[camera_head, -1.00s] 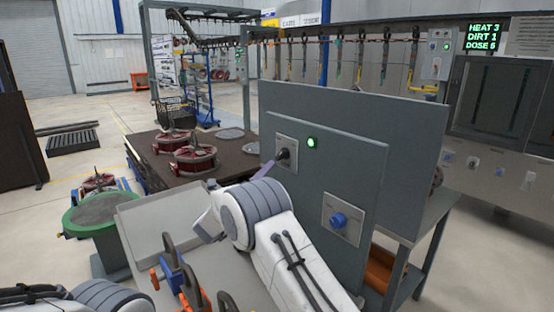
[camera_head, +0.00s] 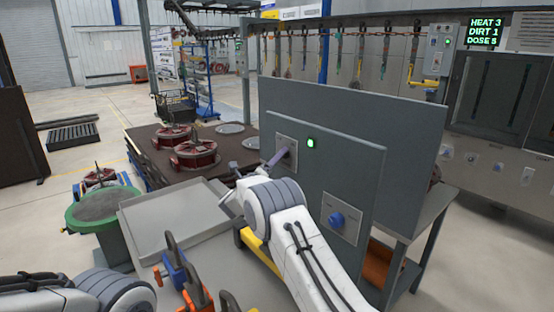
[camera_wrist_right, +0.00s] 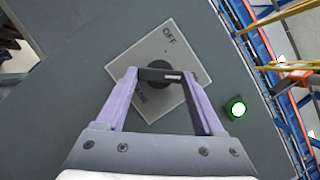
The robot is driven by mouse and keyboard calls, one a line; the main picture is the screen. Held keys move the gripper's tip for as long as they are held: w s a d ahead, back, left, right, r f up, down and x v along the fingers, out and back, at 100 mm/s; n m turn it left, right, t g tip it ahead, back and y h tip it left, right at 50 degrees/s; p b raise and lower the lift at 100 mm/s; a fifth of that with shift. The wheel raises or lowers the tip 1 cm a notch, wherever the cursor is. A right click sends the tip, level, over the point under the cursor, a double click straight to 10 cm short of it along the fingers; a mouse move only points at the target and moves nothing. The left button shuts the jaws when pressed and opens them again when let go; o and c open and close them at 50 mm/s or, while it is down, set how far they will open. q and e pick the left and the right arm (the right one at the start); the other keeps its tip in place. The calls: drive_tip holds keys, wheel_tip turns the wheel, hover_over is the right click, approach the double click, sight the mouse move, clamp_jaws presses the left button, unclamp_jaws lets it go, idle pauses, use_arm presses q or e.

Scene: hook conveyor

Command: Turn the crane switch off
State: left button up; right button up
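In the head view, the plate (camera_head: 291,150) is on the upright grey panel, with the handle largely hidden by my gripper. A green lamp (camera_head: 311,142) beside it is lit; it also shows in the wrist view (camera_wrist_right: 237,108). My right gripper (camera_head: 276,159) is at the switch. In the wrist view, its purple fingers are spread apart, with the handle spanning between their tips; I cannot tell whether they touch it. My left gripper is out of view; only its arm shows.
A second plate with a blue knob (camera_head: 338,219) sits lower right on the same panel (camera_head: 345,165). A grey tray (camera_head: 170,232) and orange and blue clamps (camera_head: 196,296) are below my right arm. Red wheel-like parts (camera_head: 196,153) lie on the dark table to the left.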

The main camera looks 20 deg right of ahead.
drive_tip(key=c, duration=0.6)
drive_tip(key=shift+r+n+g+y+p, duration=0.2)
drive_tip(key=shift+n+g+y+p, duration=0.5)
drive_tip(key=shift+n+p, duration=1.6)
drive_tip(key=shift+r+n+g+y+p, duration=0.2)
drive_tip(key=shift+n+g+y+p, duration=0.5)
drive_tip(key=shift+n+p, duration=1.6)
drive_tip(key=shift+r+n+g+y+p, duration=0.3)
drive_tip(key=shift+n+y+p, duration=0.95)
drive_tip(key=shift+n, duration=1.75)
drive_tip(key=shift+f+h+p, duration=0.1)
drive_tip(key=shift+h+p, duration=0.2)
drive_tip(key=shift+h, duration=0.15)
